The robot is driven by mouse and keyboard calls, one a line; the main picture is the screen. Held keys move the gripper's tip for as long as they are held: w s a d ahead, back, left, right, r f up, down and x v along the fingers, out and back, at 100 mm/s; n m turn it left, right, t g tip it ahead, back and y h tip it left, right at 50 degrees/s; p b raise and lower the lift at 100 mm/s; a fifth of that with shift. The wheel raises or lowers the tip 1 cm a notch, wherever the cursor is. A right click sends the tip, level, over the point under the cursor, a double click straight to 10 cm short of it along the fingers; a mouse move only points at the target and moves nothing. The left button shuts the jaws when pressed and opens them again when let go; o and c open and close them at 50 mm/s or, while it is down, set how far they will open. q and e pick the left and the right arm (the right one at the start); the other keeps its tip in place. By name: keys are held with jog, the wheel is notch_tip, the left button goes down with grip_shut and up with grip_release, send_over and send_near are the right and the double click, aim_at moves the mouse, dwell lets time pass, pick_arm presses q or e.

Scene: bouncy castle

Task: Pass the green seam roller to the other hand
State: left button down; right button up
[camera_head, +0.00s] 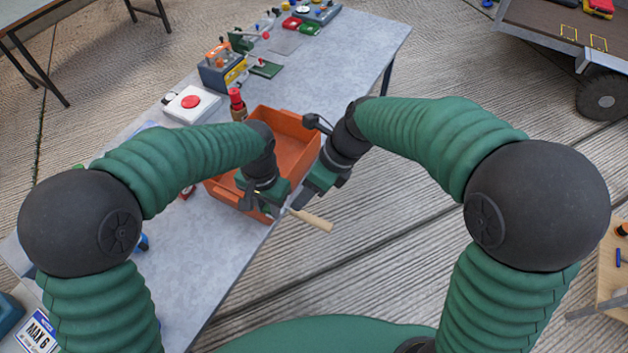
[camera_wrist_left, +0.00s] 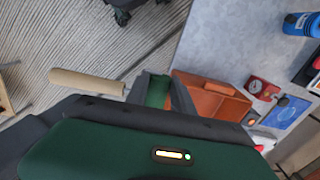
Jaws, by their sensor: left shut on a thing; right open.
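The seam roller shows mainly as a pale wooden handle (camera_head: 312,219) in the head view, sticking out to the lower right beyond the table edge. In the left wrist view the handle (camera_wrist_left: 88,82) points left, and a green part (camera_wrist_left: 158,92) shows by the jaws. My left gripper (camera_head: 284,207) is shut on the roller, over the front edge of the orange bin. The roller's head is mostly hidden. My right gripper (camera_head: 299,203) is open, close beside the left one and just above the handle. I cannot tell whether it touches the roller.
The orange bin (camera_head: 292,122) stands on the grey table (camera_head: 225,246) behind both grippers.

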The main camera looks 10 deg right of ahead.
aim_at(299, 214)
pick_arm(q)
jog(key=shift+w, duration=0.1)
pick_arm(e)
jog(key=x, duration=0.7)
jog(key=shift+a+f, duration=0.15)
jog(key=shift+f, duration=0.2)
grip_shut()
pick_arm(q)
jog(key=c, duration=1)
grip_release()
jog(key=shift+d, duration=0.1)
